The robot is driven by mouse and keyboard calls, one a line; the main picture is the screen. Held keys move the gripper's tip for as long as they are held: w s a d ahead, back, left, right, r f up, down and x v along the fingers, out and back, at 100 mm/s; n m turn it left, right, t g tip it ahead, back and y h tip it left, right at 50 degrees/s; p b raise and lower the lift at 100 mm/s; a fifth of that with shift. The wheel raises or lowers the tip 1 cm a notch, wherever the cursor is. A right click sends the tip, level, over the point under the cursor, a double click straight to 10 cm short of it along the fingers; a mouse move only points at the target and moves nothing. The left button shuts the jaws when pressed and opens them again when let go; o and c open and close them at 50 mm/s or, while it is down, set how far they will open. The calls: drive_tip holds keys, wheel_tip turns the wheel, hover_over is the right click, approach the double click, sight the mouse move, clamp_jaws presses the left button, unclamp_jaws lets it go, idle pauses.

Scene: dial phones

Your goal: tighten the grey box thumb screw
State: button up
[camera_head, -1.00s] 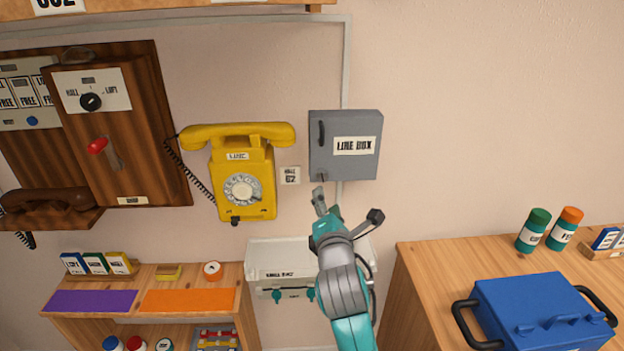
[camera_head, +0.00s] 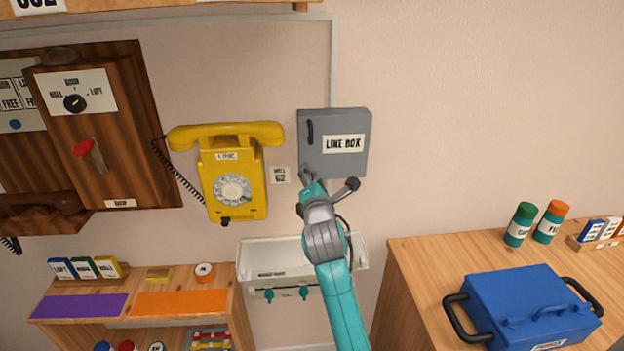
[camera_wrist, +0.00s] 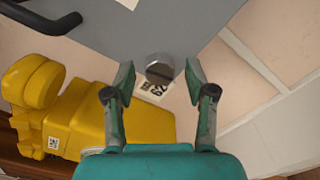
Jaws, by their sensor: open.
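The grey line box (camera_head: 336,158) hangs on the wall to the right of the yellow phone, its door shut. Its thumb screw (camera_wrist: 159,68), a grey cylinder with a slotted face, sits at the box's lower edge in the wrist view. My gripper (camera_wrist: 159,80) is open, with one finger on each side of the screw and a gap on both sides. It also shows in the head view (camera_head: 309,172) at the box's lower left corner, where it hides the screw.
The yellow dial phone (camera_head: 232,180) hangs close on the left, with a small wall label (camera_head: 280,175) between it and the box. A white tray (camera_head: 258,258) is below my gripper. A blue toolbox (camera_head: 525,305) stands on the right-hand bench.

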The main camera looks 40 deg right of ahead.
drive_tip(key=shift+c, duration=0.2)
clamp_jaws()
